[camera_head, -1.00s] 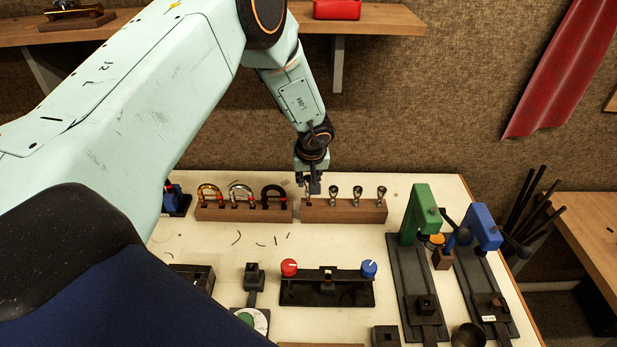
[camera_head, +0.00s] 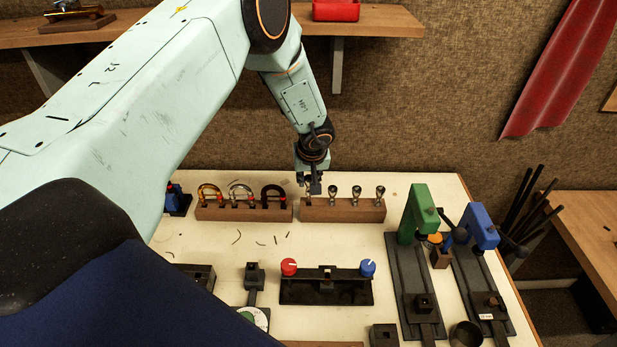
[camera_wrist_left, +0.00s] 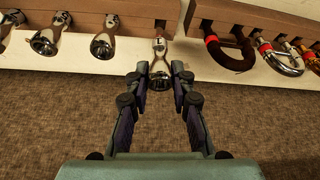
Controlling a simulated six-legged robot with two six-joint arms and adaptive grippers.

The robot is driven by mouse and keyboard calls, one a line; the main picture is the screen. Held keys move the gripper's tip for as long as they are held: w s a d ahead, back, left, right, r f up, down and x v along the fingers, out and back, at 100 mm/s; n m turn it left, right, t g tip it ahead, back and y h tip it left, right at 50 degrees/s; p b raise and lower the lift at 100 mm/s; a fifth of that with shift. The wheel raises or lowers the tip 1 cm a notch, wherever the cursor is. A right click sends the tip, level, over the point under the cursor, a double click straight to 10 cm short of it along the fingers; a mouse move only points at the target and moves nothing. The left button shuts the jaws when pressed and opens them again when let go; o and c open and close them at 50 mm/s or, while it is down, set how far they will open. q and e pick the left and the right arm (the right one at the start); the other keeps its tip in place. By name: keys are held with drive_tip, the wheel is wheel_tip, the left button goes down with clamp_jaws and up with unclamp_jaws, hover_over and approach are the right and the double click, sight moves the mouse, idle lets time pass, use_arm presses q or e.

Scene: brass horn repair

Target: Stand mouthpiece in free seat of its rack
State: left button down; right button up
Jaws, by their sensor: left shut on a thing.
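The wooden mouthpiece rack (camera_head: 345,213) stands along the back of the white table. Several silver mouthpieces are in view; three stand upright in its seats, such as the middle one (camera_head: 357,192). My left gripper (camera_head: 309,188) is over the rack's left end, shut on a mouthpiece (camera_wrist_left: 159,76). The fingers (camera_wrist_left: 159,82) pinch it from both sides at its wide cup end. Its narrow shank points at the rack's end seat. I cannot tell how deep the shank sits. My right gripper is not in view.
A second wooden rack (camera_head: 243,212) with gold, silver and black U-shaped slides stands close on the left. A black fixture with red and blue knobs (camera_head: 326,288) is in front. Green (camera_head: 419,213) and blue (camera_head: 483,226) presses stand at right. The table before the racks is mostly clear.

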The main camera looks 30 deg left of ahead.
sight(308, 188)
use_arm(q)
drive_tip(key=shift+a, duration=0.1)
idle(0.4)
drive_tip(key=shift+f+b, duration=0.75)
drive_tip(key=shift+f, duration=1.1)
drive_tip(key=c, duration=1.1)
unclamp_jaws()
drive_tip(key=shift+o, duration=0.2)
drive_tip(key=v, duration=1.2)
drive_tip(key=shift+s, duration=0.15)
